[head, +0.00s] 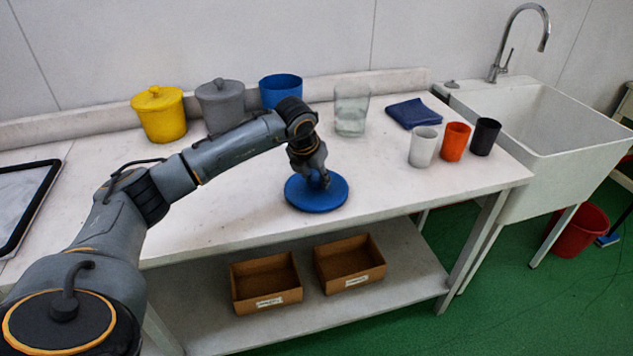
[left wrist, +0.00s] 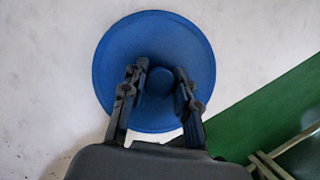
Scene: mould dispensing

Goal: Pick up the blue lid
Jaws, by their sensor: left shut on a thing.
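The blue lid (head: 302,199) is a round disc with a knob, at the front edge of the white table. It also shows in the left wrist view (left wrist: 122,50). My left gripper (head: 320,181) comes down on it from above and is shut on its knob. In the left wrist view my left gripper's fingers (left wrist: 160,85) stand on both sides of the knob. I cannot tell whether the lid touches the table. My right gripper is not in view.
A blue pot (head: 280,90) without a lid stands at the back, beside a lidded grey pot (head: 221,105) and a lidded yellow pot (head: 160,118). A clear beaker (head: 351,112), a blue cloth (head: 414,113), and white (head: 423,148), orange (head: 455,143) and black (head: 485,137) cups stand right. A sink (head: 560,115) adjoins.

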